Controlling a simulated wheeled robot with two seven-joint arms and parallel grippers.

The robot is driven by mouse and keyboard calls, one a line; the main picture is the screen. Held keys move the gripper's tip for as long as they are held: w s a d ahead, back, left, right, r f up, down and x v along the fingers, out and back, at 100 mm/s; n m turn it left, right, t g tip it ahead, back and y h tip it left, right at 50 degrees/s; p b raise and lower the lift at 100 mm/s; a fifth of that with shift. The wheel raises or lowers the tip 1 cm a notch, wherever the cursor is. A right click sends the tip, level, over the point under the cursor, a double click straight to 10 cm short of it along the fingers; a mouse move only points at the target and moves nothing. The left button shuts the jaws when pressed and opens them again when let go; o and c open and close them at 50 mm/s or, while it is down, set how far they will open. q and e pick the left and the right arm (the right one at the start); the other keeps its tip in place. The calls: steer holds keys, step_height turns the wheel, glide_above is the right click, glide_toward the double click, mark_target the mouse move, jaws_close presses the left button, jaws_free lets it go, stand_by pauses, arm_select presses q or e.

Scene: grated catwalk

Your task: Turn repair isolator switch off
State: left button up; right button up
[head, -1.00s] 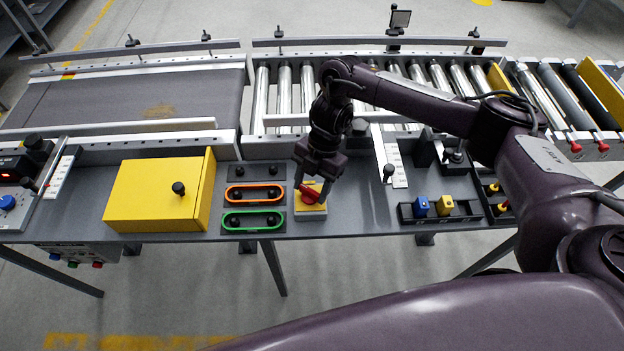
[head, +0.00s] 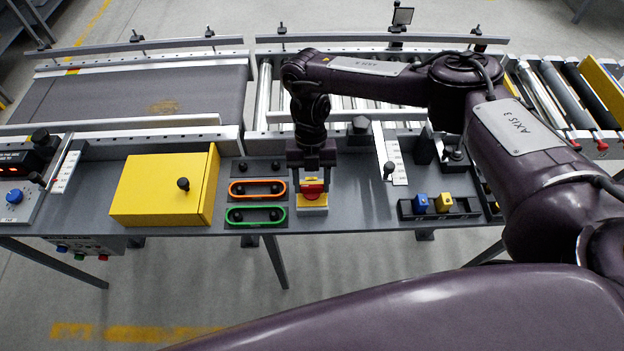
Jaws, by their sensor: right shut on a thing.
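The repair isolator switch is a red rotary handle (head: 314,189) on a yellow plate (head: 313,201) with a grey box base, standing near the front edge of the bench in the middle of the head view. My right gripper (head: 312,178) points down over it and is shut on the red handle. The handle lies roughly crosswise in the picture, and the fingers hide part of it. My left gripper is not in view.
Left of the switch are orange-ringed (head: 257,189) and green-ringed (head: 255,215) panels and a yellow box (head: 150,190) with a black knob. To the right are a black-knobbed lever (head: 389,171) and a tray (head: 436,213) with blue and yellow blocks. Conveyors run behind.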

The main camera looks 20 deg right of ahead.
stand_by(0.4)
steer(key=o, duration=1)
steer(key=v, duration=0.7)
steer(key=shift+w+r, duration=0.2)
steer(key=shift+r, duration=0.15)
steer(key=shift+s+f, duration=0.1)
